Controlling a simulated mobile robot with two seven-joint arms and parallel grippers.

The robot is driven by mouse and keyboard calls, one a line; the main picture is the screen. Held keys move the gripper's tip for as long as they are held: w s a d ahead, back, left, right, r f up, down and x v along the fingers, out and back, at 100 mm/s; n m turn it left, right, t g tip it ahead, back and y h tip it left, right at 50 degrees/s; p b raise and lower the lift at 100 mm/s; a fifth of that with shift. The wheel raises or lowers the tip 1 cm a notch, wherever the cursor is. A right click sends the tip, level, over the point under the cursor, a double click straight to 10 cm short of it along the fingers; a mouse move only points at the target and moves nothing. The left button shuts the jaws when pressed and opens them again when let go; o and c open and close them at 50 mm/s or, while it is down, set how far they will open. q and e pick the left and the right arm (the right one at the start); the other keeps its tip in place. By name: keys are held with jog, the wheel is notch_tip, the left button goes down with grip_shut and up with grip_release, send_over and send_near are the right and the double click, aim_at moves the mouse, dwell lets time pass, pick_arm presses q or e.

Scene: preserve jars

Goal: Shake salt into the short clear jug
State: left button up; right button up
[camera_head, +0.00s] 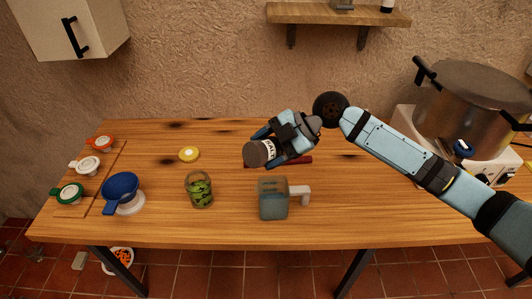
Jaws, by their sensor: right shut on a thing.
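My right gripper (277,145) is shut on the salt shaker (259,152), a dark-topped container with a white label reading "SALT". The shaker is tilted, with its dark end pointing left and toward the camera. It is held in the air behind and above the short clear jug (273,201). The jug is squarish, bluish and see-through, with a pale handle on its right, and stands upright on the wooden table (340,220). I cannot tell whether any salt is falling. My left gripper is not in view.
A glass jar of green pieces (199,190) stands left of the jug. A dark red bar (298,161) lies behind the jug. A large pot (470,95) stands at the right.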

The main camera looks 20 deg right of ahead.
jog(key=shift+d+f+y+b, duration=0.1)
jog(key=shift+f+y+b, duration=0.1)
jog(key=shift+y+b, duration=0.3)
jog(key=y+b, duration=0.1)
jog(key=m+y+b, duration=0.1)
jog(key=shift+w+d+g+b, duration=0.2)
jog(key=shift+g+b, duration=0.15)
jog(key=shift+g, duration=0.05)
jog(key=y+b, duration=0.1)
jog(key=b, duration=0.2)
jog(key=shift+w+d+f+m+g+y, duration=0.1)
jog(key=shift+d+m+g+y, duration=0.1)
jog(key=shift+m+g+y, duration=0.15)
jog(key=shift+f+b, duration=0.15)
jog(key=shift+b, duration=0.2)
notch_tip(320, 180, down, 4)
jog(key=b, duration=0.4)
jog(key=shift+f, duration=0.1)
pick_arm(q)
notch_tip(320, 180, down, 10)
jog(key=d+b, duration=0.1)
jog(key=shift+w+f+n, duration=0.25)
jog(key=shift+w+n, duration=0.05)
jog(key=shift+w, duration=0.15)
pick_arm(e)
jog(key=shift+f, duration=0.4)
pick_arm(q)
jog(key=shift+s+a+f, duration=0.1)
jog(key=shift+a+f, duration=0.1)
